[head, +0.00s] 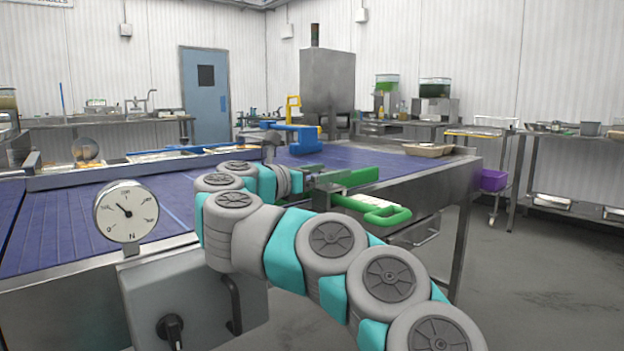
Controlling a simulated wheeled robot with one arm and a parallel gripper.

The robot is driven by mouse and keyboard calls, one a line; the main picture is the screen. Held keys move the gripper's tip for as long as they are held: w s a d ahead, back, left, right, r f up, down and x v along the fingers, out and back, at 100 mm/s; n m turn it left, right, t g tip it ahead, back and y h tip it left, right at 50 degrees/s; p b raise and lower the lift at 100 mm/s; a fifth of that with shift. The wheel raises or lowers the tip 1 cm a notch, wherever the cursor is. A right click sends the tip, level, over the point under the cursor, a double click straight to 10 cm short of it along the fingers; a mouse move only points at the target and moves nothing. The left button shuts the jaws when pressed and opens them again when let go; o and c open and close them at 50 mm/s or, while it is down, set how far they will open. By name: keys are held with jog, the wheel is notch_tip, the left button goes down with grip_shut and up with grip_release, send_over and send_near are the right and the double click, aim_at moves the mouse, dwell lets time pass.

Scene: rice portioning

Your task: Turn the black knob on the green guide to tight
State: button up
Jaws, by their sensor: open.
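The green guide (352,178) lies along the near right edge of the blue conveyor (345,157). My arm reaches across from the lower right, and my gripper (313,175) is at the left end of the guide. The gripper is open. The black knob on the guide cannot be made out; my wrist and gripper cover that area. Whether the fingers touch it cannot be told.
A green-handled piece (388,215) juts out at the conveyor's near edge. A blue guide (292,132) stands beyond my gripper. A dial gauge (126,211) rises from a grey box with its own black knob (172,330). A tray (427,149) sits at the right end.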

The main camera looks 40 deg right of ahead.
aim_at(322, 172)
jog(key=shift+s+a+b, duration=0.2)
jog(key=shift+a+b, duration=0.55)
jog(key=shift+a, duration=0.9)
jog(key=shift+s+a+b, duration=0.15)
jog(key=shift+a+b, duration=0.55)
jog(key=shift+a, duration=0.9)
